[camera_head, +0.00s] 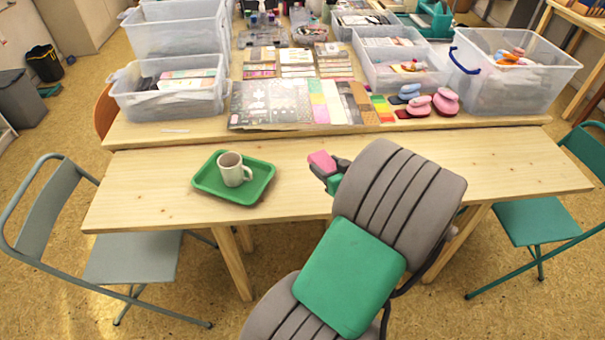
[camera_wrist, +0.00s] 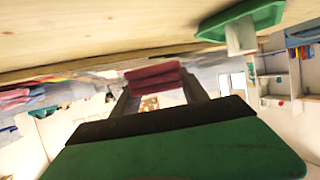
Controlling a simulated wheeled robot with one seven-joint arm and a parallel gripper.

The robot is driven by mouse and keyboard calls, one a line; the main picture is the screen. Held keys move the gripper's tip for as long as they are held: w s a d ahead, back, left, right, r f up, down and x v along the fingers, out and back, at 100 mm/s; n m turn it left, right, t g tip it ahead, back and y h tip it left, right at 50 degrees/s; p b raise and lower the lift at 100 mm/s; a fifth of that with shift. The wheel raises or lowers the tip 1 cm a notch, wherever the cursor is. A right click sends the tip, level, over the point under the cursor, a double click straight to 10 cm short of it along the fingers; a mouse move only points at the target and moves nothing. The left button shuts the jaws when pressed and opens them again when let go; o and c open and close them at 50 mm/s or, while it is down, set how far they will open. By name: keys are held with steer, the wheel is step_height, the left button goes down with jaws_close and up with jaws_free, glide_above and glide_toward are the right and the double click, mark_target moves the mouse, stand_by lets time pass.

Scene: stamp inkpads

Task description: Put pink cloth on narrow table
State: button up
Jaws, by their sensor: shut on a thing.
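The pink cloth (camera_head: 321,161) is a small folded bundle between the fingers of my gripper (camera_head: 335,173). In the wrist view the cloth (camera_wrist: 154,78) looks dark pink and is pinched between the two fingers. The narrow table (camera_head: 130,190) is the light wooden one in front. In the head view my gripper and the cloth appear over its middle, towards the back edge. In the wrist view the table top (camera_wrist: 90,25) is at the upper side and the cloth looks apart from it. My arm hides part of the table's right half.
A green tray (camera_head: 207,188) with a white mug (camera_head: 233,170) stands left of my gripper on the narrow table. Behind is a crowded table with clear bins (camera_head: 515,85), papers (camera_head: 270,105) and pink stamps (camera_head: 445,101). Chairs flank both ends. The table's right end is bare.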

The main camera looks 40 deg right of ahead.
glide_above(313, 181)
steer(key=f, duration=0.7)
steer(key=shift+w+a+b, duration=0.1)
steer(key=shift+w+b, duration=0.15)
steer(key=shift+b, duration=0.05)
steer(key=shift+f, duration=1.35)
steer(key=shift+f, duration=0.2)
steer(key=o, duration=1.3)
steer(key=shift+o, duration=0.2)
steer(key=shift+r, duration=0.2)
steer(key=shift+s+r, duration=0.1)
steer(key=shift+s, duration=0.2)
steer(key=v, duration=1.1)
steer(key=shift+s+r, duration=0.15)
steer(key=shift+r, duration=0.05)
